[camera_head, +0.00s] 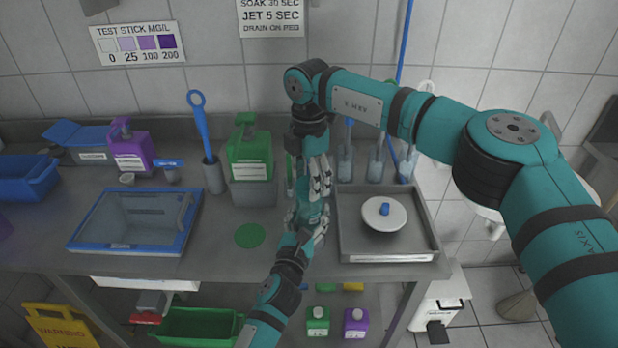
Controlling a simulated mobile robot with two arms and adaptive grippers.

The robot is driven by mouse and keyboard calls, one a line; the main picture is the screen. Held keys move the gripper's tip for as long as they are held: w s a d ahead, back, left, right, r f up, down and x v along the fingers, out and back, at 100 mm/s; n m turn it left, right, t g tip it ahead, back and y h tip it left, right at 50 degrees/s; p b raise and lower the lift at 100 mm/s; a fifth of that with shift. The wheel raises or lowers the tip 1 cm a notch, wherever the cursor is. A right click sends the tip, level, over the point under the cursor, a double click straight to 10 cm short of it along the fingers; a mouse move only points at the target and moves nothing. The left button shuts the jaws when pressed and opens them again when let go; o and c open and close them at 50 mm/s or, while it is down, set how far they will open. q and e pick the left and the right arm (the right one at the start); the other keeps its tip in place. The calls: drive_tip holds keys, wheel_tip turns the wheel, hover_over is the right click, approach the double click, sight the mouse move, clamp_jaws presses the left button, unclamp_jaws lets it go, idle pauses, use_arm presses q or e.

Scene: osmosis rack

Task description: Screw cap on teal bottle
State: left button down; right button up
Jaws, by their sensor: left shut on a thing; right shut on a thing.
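My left gripper (302,222) reaches up from the bottom of the picture and is shut on the teal bottle (311,211), of which only a small part shows between the fingers. My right gripper (319,182) points down from above, directly over the left one. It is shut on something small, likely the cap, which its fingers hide. The two grippers are close together, one above the other, in front of the bench's middle. I cannot tell whether the cap touches the bottle's neck or how it sits on it.
A grey tray (345,222) with a white blue-knobbed lid (384,213) stands close on the right. A green jug (250,153) stands behind left, beside a blue-handled brush (200,125). A blue-framed clear-lidded basin (135,219) is left. Several brushes in holders (376,164) stand behind.

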use_arm(q)
drive_tip(key=shift+f, duration=0.1)
use_arm(e)
drive_tip(key=m, duration=0.4)
drive_tip(key=shift+m, duration=0.3)
drive_tip(key=m, duration=0.5)
drive_tip(key=o, duration=0.8)
wheel_tip(320, 180, up, 12)
use_arm(q)
drive_tip(key=shift+c, duration=1.7)
unclamp_jaws()
